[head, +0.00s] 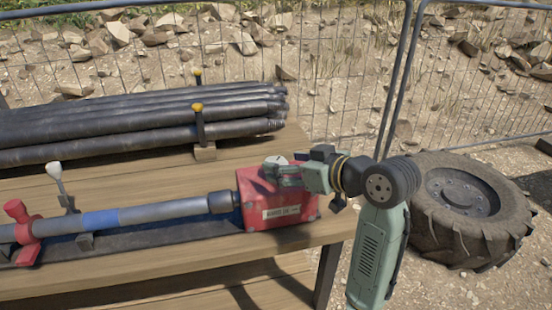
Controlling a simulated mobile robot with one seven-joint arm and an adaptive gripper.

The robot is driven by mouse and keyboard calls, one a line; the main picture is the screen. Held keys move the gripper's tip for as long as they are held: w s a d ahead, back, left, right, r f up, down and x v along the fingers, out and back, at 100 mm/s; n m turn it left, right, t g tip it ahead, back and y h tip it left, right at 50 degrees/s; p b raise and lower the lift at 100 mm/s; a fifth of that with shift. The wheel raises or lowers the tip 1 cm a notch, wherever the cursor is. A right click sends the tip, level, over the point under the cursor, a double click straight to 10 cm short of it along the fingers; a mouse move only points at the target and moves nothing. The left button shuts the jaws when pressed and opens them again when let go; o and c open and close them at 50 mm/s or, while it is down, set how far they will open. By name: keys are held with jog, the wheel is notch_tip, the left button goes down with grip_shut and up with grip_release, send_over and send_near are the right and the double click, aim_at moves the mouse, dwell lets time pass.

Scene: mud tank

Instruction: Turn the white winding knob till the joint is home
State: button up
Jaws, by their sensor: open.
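The white winding knob (276,161) shows on top of the red box (283,209) at the right end of the bench. My gripper (275,174) reaches in from the right, low over the box top, with its open fingers at the knob. The fingers hide part of the knob, so I cannot tell whether they touch it. A grey pipe (163,211) with a blue band (101,220) lies along the bench, and its dark collar (222,202) meets the box's left side. Any gap inside this joint is hidden.
A red clamp (18,222) and a pale-topped lever (57,174) stand along the pipe at left. Black pipes (130,127) lie stacked behind, held by yellow-topped posts (198,108). A tyre (470,205) lies right of the wooden bench (165,180); a mesh fence (330,80) stands behind.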

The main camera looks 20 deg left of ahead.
aim_at(276, 161)
jog(key=shift+p+x, duration=0.35)
jog(key=shift+x, duration=1.85)
jog(key=shift+c, duration=0.3)
jog(key=c, duration=1.1)
